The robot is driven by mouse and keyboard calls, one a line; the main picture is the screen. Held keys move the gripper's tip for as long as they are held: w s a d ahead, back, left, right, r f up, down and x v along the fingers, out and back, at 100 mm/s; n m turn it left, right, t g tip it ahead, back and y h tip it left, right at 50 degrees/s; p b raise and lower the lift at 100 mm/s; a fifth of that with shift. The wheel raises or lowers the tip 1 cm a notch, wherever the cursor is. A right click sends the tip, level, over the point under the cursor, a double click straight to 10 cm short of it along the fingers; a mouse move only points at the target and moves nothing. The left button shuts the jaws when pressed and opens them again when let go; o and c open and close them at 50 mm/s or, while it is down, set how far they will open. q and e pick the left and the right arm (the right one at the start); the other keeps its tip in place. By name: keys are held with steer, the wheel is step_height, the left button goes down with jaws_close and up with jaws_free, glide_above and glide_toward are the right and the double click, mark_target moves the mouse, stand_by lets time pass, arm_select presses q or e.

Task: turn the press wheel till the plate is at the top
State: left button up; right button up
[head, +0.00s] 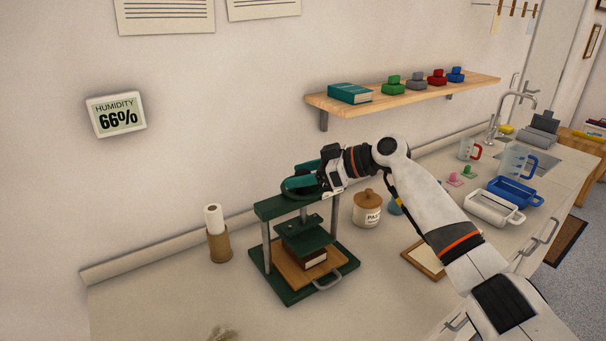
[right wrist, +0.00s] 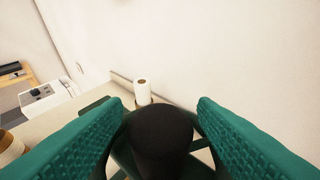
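A dark green press stands on the counter, with a crossbeam (head: 272,207) on two grey posts. Its green plate (head: 306,242) hangs low on the screw, at or just above a brown-and-white block (head: 314,258) on a wooden board (head: 283,268); I cannot tell whether they touch. The dark press wheel (head: 297,187) sits on top, partly hidden by my right gripper (head: 303,175). In the right wrist view, the teal fingers of my right gripper (right wrist: 160,108) are apart on either side of a black knob (right wrist: 160,135), with gaps showing. My left gripper is not in view.
A white roll in a brown holder (head: 217,246) stands left of the press. A lidded jar (head: 367,210) and a framed piece (head: 425,259) are to its right. A wooden shelf (head: 405,97) is on the wall above. The counter's front left is mostly clear.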

steer(key=b+v, duration=0.2)
steer(key=v, duration=1)
steer(key=shift+d, duration=0.1)
